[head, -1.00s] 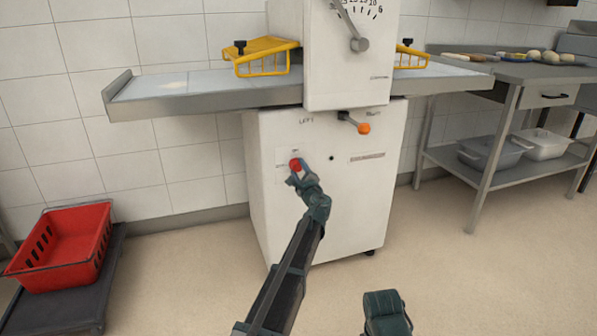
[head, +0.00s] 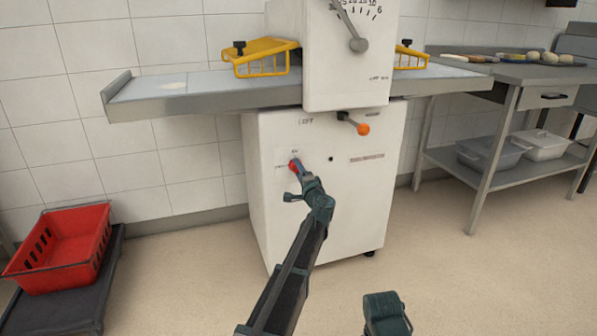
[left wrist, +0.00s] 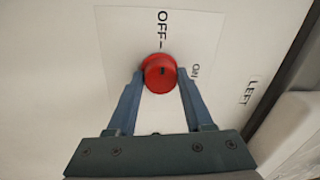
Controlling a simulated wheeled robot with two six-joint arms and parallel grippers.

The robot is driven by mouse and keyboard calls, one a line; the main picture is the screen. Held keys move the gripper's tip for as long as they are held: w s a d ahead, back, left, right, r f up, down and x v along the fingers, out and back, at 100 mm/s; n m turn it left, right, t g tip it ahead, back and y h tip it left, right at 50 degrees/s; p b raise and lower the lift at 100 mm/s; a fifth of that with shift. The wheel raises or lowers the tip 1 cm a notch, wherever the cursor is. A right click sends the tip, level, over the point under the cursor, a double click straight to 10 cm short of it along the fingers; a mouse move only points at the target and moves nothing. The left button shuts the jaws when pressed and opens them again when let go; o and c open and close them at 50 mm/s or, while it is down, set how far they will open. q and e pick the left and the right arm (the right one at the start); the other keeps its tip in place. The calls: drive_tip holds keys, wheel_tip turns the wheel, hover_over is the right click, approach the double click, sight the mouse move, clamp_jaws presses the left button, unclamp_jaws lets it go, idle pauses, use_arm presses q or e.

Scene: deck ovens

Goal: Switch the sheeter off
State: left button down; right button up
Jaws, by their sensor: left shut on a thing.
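The sheeter (head: 330,220) is a white machine with a red knob (head: 294,165) low on its front, beside OFF and ON lettering. In the left wrist view the red knob (left wrist: 159,73) sits between the two fingertips of my left gripper (left wrist: 159,77), which are shut on its sides. OFF is printed above the knob there and ON to its right. A short dark mark on the knob's face lies roughly in line with OFF. In the head view my left gripper (head: 299,172) reaches the knob from below and partly covers it. My right gripper's fingers do not show.
An orange-tipped lever (head: 362,129) sticks out above and right of the knob. The sheeter's table (head: 190,103) with yellow guards overhangs the front panel. A red crate (head: 60,250) stands low at left, and a steel table (head: 500,73) at right. The floor in front is clear.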

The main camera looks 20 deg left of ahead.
use_arm(q)
drive_tip(key=shift+w+a, duration=0.1)
drive_tip(key=shift+w, duration=0.25)
drive_tip(key=shift+c, duration=1.5)
unclamp_jaws()
drive_tip(key=shift+r, duration=0.2)
drive_tip(key=shift+s+f, duration=0.1)
drive_tip(key=v, duration=1.4)
drive_tip(key=shift+s+b, duration=0.25)
drive_tip(key=shift+b, duration=0.2)
